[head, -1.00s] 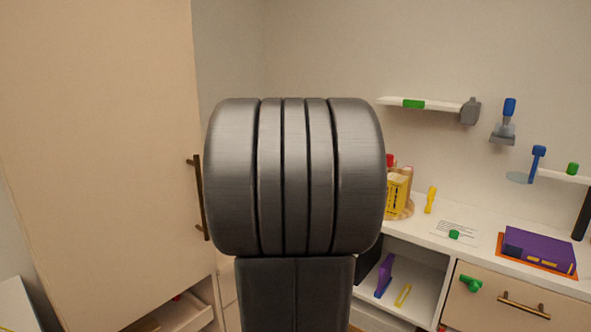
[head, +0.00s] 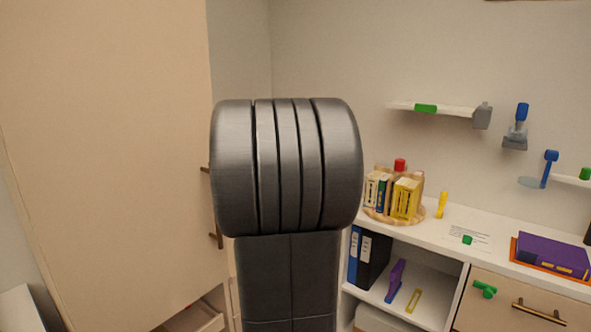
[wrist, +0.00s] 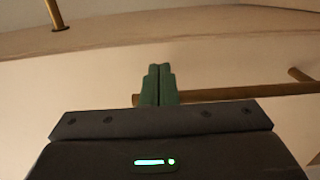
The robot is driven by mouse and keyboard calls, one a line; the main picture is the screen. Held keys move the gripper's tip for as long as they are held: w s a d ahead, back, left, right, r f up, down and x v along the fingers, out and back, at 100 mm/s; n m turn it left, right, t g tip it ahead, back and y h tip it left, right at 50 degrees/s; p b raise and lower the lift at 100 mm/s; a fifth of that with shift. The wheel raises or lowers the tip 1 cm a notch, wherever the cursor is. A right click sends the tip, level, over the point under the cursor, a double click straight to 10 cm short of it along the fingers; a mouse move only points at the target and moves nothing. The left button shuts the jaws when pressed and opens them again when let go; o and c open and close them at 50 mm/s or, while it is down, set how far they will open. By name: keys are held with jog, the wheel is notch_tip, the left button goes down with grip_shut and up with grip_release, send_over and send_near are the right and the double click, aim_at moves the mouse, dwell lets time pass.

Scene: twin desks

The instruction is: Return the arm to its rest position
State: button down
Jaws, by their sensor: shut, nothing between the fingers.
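In the head view a large dark grey joint of my own arm (head: 287,168) fills the middle and hides what lies behind it. My gripper does not show there. In the wrist view my gripper (wrist: 158,70) has its two green fingers pressed together with nothing between them. A brass bar handle (wrist: 235,93) on a pale wooden panel runs to the right just behind the fingers. I cannot tell whether the fingers touch it.
A tall wooden cabinet (head: 110,150) with a dark handle stands at the left. At the right, a white desk (head: 405,232) bears a round tray of books (head: 403,200), a purple book (head: 553,252) and papers. A wall shelf (head: 452,109) hangs above. Binders (head: 368,257) stand below.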

jog(key=v, duration=1.5)
jog(key=shift+s+b, duration=0.3)
jog(key=shift+b, duration=0.1)
jog(key=shift+f, duration=0.15)
